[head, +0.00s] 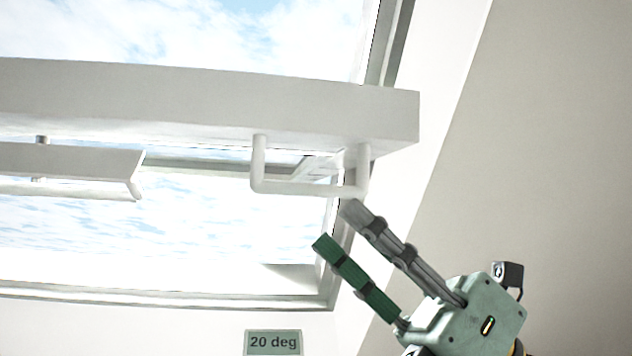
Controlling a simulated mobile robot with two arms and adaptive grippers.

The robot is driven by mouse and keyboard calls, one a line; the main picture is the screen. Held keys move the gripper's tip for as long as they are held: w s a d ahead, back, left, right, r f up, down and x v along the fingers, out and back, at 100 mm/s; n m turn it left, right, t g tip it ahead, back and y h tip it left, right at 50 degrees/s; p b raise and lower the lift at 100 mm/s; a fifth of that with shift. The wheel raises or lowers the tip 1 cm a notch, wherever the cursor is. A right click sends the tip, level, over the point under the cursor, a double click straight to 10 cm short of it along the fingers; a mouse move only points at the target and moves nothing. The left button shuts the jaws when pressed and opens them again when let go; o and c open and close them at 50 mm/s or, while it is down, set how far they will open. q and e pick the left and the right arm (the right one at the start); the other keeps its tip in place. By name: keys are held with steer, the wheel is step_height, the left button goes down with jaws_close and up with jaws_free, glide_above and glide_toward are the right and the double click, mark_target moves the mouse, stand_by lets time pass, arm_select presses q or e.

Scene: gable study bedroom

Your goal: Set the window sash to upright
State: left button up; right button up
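The white window sash (200,100) is tilted in its frame, its thick edge crossing the upper part of the head view. A white U-shaped handle (305,188) hangs below the sash's right end. My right gripper (336,228) is open, with one green and one grey finger apart. It is just below the handle's right corner, and nothing is between its fingers. The grey fingertip is very close to the handle; I cannot tell whether they touch. A small sign reading "20 deg" (273,342) is below the window. My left gripper is not in view.
A white bar with a flap (70,160) hangs at the left under the sash. The window frame (180,299) runs along the bottom and right of the opening. A sloped beige wall (540,150) fills the right side. Sky shows through the opening.

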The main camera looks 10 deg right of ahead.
mark_target(321, 196)
steer(key=p+x, duration=0.3)
steer(key=x, duration=0.3)
steer(key=shift+a+r, duration=0.25)
steer(key=shift+a, duration=0.05)
steer(key=shift+d, duration=0.1)
jaws_close()
steer(key=shift+f, duration=0.1)
